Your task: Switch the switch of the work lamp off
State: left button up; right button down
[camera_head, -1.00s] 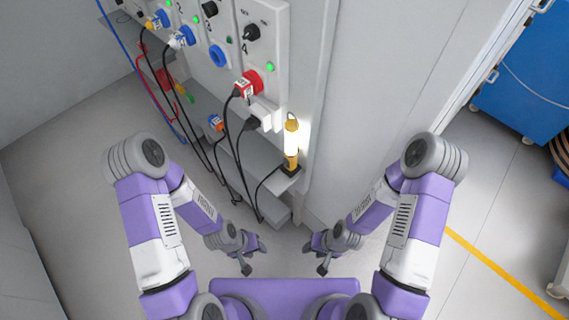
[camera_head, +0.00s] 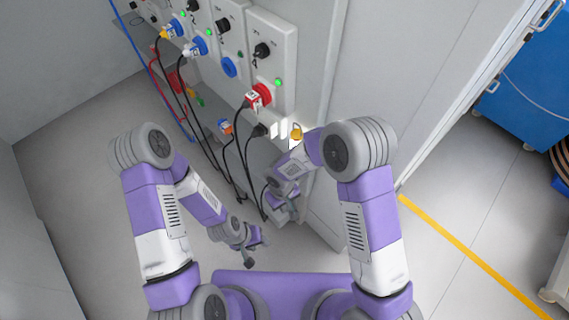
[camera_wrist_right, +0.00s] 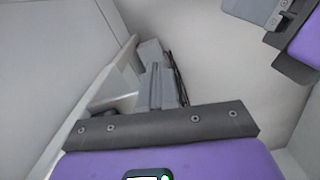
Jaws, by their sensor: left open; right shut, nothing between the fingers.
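The work lamp (camera_head: 296,132) stands on the shelf end at the wall unit in the head view. Only its yellow top shows, with a bright glow beside it. My right arm hides its body and base, and I cannot make out its switch. My right gripper (camera_head: 279,207) is shut and empty, low in front of the unit and below the lamp top. I cannot tell whether it touches anything. My left gripper (camera_head: 254,248) is open and empty, lower and to the left, clear of the unit.
Panels with knobs and sockets line the unit; a red plug (camera_head: 256,97) sits in the nearest one under a green light (camera_head: 278,82). Black cables (camera_head: 226,165) hang down left of my right gripper. A blue cabinet (camera_head: 520,100) stands far right. The floor between is open.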

pick_arm(q)
notch_tip(320, 180, up, 3)
jog(key=shift+f+p, duration=0.1)
jog(key=shift+p, duration=0.95)
pick_arm(e)
jog(key=w+a+r+n+t+h, duration=0.1)
jog(key=w+a+r+t, duration=0.1)
jog(key=r, duration=0.4)
jog(key=w+a+r+n+t+h, duration=0.1)
jog(key=w+a+r+t+h, duration=0.1)
jog(key=r, duration=0.4)
jog(key=shift+w+a, duration=0.85)
jog(key=b+x, duration=0.3)
jog(key=x, duration=0.7)
jog(key=shift+d+f, duration=0.1)
jog(key=shift+f, duration=0.15)
jog(key=shift+w+d+r, duration=0.2)
jog(key=shift+w+d, duration=0.25)
jog(key=shift+w, duration=0.05)
jog(key=shift+w+d+r, duration=0.2)
jog(key=shift+w+d, duration=0.25)
pick_arm(q)
jog(key=shift+f, duration=1.55)
pick_arm(e)
jog(key=shift+w+d+r, duration=0.1)
jog(key=shift+w+d, duration=0.35)
